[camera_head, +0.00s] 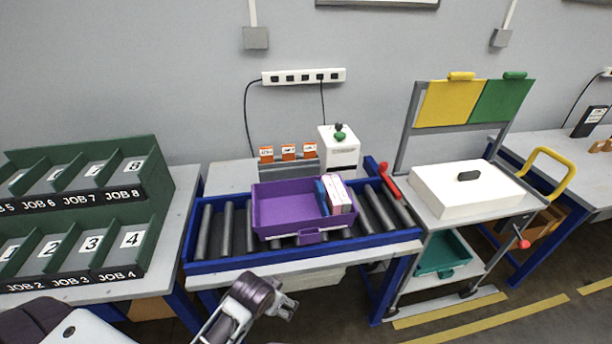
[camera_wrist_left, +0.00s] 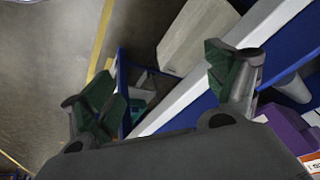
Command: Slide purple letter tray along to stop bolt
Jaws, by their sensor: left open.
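A red part (camera_head: 389,182), which looks like the stop bolt, is at the conveyor's right end. Bare rollers lie between it and the tray. My left gripper (camera_head: 284,304) is in front of the conveyor, apart from the tray. In the left wrist view my gripper (camera_wrist_left: 165,88) has its fingers wide apart and nothing between them; the tray's corner (camera_wrist_left: 288,128) shows at lower right. My right gripper is not seen.
The blue conveyor rail (camera_head: 228,265) runs along the front. A white machine (camera_head: 339,152) with a green knob stands behind the tray. A green job rack (camera_head: 140,207) is at left. A cart (camera_head: 440,205) with a white lidded box (camera_head: 468,187) stands close at right.

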